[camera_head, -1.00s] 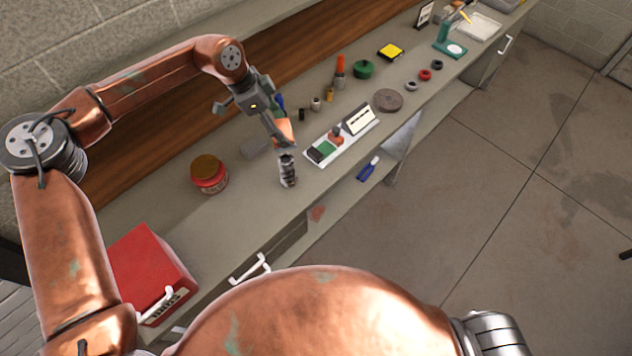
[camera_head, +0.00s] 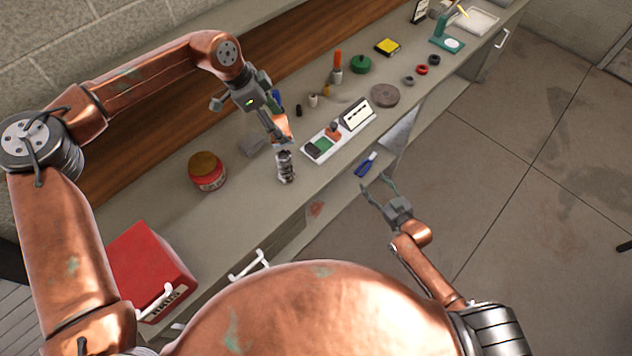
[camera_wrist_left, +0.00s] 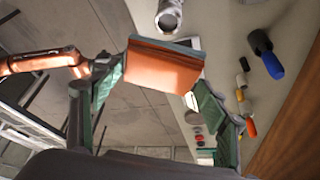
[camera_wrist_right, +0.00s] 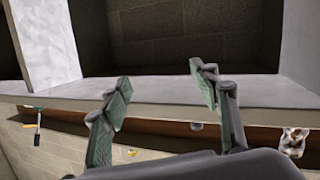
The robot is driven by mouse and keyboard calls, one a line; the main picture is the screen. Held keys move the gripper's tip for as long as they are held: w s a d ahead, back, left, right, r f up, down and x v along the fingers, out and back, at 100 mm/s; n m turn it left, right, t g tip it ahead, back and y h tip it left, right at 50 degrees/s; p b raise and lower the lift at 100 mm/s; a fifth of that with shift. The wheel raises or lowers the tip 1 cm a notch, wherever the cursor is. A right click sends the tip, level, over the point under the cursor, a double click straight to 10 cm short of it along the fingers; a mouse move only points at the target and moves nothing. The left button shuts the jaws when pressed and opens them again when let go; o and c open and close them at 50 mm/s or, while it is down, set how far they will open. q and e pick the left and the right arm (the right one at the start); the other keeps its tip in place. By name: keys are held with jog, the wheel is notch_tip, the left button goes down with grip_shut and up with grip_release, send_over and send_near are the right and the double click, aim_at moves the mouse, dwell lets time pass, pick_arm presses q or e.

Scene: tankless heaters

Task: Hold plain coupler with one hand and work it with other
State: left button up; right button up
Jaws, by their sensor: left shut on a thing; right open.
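A copper-coloured piece (camera_head: 282,128), which looks like the plain coupler, is between the fingers of my left gripper (camera_head: 279,122). In the left wrist view the coupler (camera_wrist_left: 163,67) sits across the fingertips, between green pads. My left gripper is shut on it above the counter's front part. A ribbed chrome fitting (camera_head: 285,167) stands upright just below; I cannot tell whether they touch. My right gripper (camera_head: 377,182) is open and empty, in front of the counter and to the right of the coupler. Its spread fingers (camera_wrist_right: 163,95) show in the right wrist view.
A white tray (camera_head: 318,157) with a label stand lies right of the fitting. A red jar (camera_head: 207,171) and red box (camera_head: 150,267) stand left. A blue-handled tool (camera_head: 367,165) lies on the lower shelf. Small parts stand farther back.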

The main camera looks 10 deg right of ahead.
jog(key=w+a+r+n+t+y, duration=0.15)
jog(key=a+r+y, duration=0.4)
jog(key=r, duration=0.85)
jog(key=n+g+y, duration=0.3)
jog(key=g, duration=0.1)
send_near(291, 169)
jog(key=shift+w+r+m, duration=0.1)
jog(key=shift+w+m, duration=0.15)
jog(key=shift+w, duration=0.3)
jog(key=shift+a, duration=0.25)
jog(key=shift+w+a, duration=0.15)
jog(key=shift+a, duration=0.15)
jog(key=x, duration=1.1)
jog(key=c, duration=1.5)
